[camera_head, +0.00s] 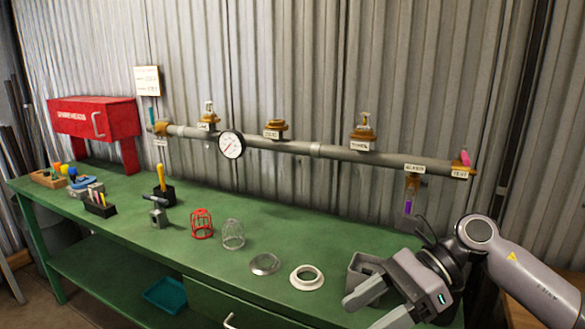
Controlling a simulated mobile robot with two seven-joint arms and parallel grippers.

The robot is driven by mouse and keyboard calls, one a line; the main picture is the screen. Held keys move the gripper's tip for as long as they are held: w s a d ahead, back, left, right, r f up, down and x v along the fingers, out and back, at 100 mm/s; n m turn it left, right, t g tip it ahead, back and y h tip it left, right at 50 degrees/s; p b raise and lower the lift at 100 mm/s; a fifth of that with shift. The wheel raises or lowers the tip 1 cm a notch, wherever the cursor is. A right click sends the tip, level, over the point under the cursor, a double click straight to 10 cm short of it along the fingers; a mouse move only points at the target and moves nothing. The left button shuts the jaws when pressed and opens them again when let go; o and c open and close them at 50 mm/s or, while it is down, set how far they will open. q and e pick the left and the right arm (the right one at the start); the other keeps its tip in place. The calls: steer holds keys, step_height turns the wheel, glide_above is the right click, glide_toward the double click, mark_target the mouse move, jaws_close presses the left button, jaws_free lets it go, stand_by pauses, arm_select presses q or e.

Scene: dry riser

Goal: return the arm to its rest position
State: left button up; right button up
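My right arm (528,275) comes in from the right edge and reaches over the right end of the green bench (285,225). Its gripper (374,308) points down to the left at the bench's front right. The two fingers are apart, with nothing seen between them. The tip of the nearer finger is close to the bottom edge of the picture. My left arm and gripper are not in view.
A grey open box (358,266) is right beside my gripper. A white ring (307,277), metal disc (265,264), grey cage (233,234) and red cage (202,223) stand left of it. A pipe (290,147) with a gauge (231,145) runs behind.

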steer(key=s+a+f+m+t+y+b, duration=0.1)
steer(key=a+f+m+t+y+b, duration=0.15)
steer(key=a+m+t+y, duration=0.65)
steer(key=d+f+m+t+h+b, duration=0.2)
steer(key=d+f+m+t+h, duration=0.5)
steer(key=m, duration=1)
steer(key=d+f+m+t+h+b, duration=0.1)
steer(key=d+f+m+t+h, duration=0.35)
steer(key=f+m, duration=0.8)
steer(key=s+d+f+m+g+h+b, duration=0.1)
steer(key=s+d+f+m+g+h, duration=0.25)
steer(key=s+f+m, duration=0.35)
steer(key=s+d+f+m+g+h+b, duration=0.1)
steer(key=s+d+f+m+g+h, duration=0.2)
steer(key=s+f+m, duration=0.4)
step_height(320, 180, up, 11)
steer(key=p, duration=1.3)
steer(key=shift+f+g, duration=0.2)
steer(key=shift+g, duration=0.2)
steer(key=shift+m, duration=0.25)
